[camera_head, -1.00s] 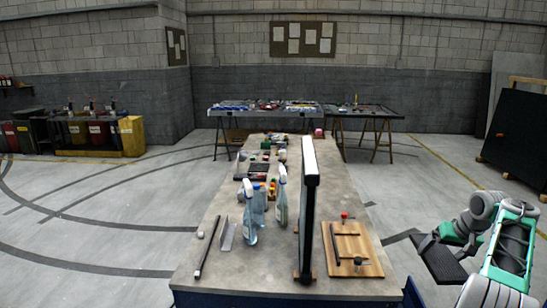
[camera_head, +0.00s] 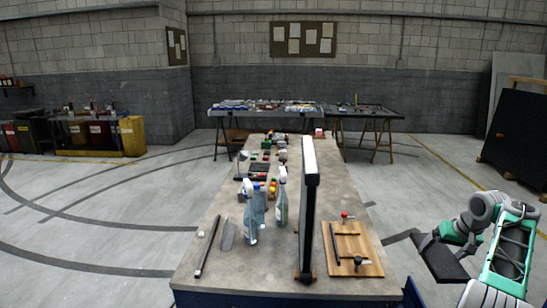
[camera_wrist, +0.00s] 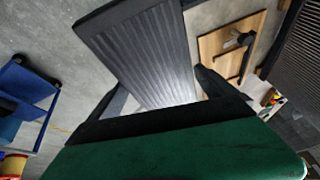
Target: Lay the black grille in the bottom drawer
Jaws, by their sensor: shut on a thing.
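The black grille (camera_head: 440,260) is a flat, ribbed dark panel held out over the floor to the right of the workbench, apart from it. My gripper (camera_head: 447,238) is shut on one end of it. In the wrist view the grille (camera_wrist: 150,50) extends away from between the dark fingers of my gripper (camera_wrist: 150,112). The bottom drawer cannot be made out. Only a blue front (camera_head: 280,300) under the bench's near edge and a blue piece (camera_head: 412,292) at its near right corner show, cut off by the frame.
The workbench (camera_head: 205,250) carries a tall upright black panel (camera_head: 308,220), spray bottles (camera_head: 281,200) and a wooden board (camera_head: 352,250) with a red-knobbed clamp. A blue shelved unit (camera_wrist: 28,82) shows in the wrist view. Floor right of the bench is clear.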

